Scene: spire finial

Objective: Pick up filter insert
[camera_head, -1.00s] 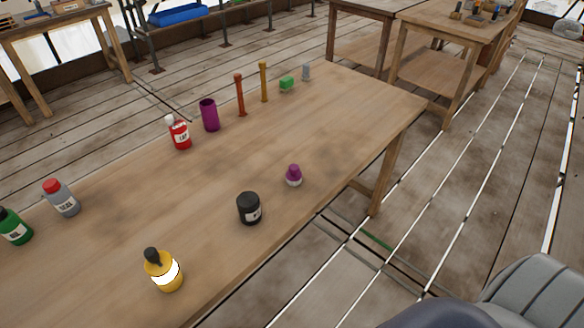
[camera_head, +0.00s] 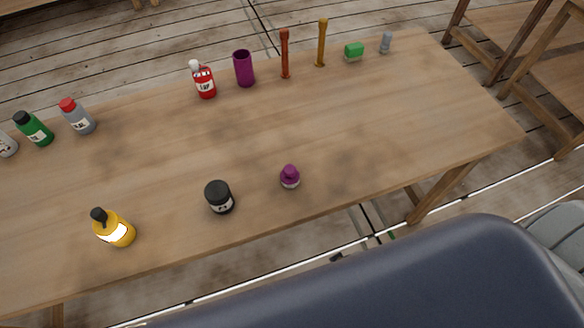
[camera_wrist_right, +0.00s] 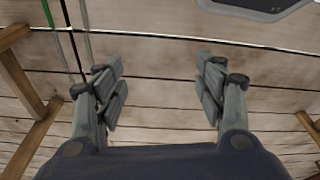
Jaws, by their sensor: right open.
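No object is clearly marked as the filter insert, and I cannot tell which one it is. My right gripper (camera_wrist_right: 160,78) is open and empty, over wooden floor planks in the right wrist view. My left gripper is not in view.
Near the front stand a black jar (camera_head: 219,198) and a yellow bottle (camera_head: 115,228). At the back are a red bottle (camera_head: 204,82), a red-brown stick (camera_head: 285,54) and an amber stick (camera_head: 321,43). Grey (camera_head: 78,117) and green (camera_head: 34,129) bottles stand left. The table's middle is clear.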

